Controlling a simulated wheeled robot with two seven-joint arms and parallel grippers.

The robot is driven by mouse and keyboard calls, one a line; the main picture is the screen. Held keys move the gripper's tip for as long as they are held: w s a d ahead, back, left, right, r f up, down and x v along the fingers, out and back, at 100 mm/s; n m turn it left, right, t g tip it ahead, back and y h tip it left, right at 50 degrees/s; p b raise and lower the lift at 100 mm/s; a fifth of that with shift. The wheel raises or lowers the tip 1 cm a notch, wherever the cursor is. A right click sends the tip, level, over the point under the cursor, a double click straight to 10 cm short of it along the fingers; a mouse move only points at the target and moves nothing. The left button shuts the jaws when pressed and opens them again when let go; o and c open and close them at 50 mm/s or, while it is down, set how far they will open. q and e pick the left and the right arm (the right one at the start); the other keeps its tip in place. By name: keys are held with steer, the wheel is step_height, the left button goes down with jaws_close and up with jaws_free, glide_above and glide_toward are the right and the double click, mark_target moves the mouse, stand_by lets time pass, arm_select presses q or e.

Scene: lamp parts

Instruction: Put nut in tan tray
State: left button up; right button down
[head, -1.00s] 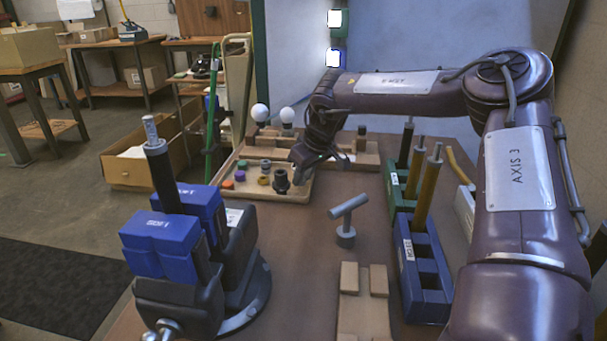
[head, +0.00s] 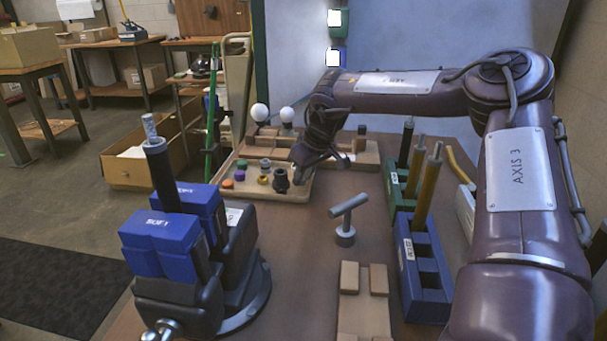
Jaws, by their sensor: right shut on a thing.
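The tan tray (head: 293,195) lies at the back left of the table. I cannot tell which of these is a nut. My right gripper (head: 297,172) is over the tray's right side, just right of the dark part. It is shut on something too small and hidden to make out. My left gripper is not in the picture.
A vise with blue jaws (head: 160,245) holds a dark rod at front left. A grey T-shaped piece (head: 347,215) stands mid-table. Blue (head: 422,270) and green (head: 397,190) racks with upright tools are on the right. White bulbs (head: 260,112) stand behind the tray.

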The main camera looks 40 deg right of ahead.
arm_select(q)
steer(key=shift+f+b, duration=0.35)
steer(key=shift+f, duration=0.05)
arm_select(e)
steer(key=shift+f, duration=0.45)
steer(key=c, duration=1.1)
jaws_free()
steer(key=shift+w+a, duration=0.1)
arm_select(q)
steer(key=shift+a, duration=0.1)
arm_select(e)
steer(key=shift+d, duration=0.2)
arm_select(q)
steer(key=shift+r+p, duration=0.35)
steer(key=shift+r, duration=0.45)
arm_select(e)
steer(key=v, duration=0.8)
steer(key=shift+a, duration=0.2)
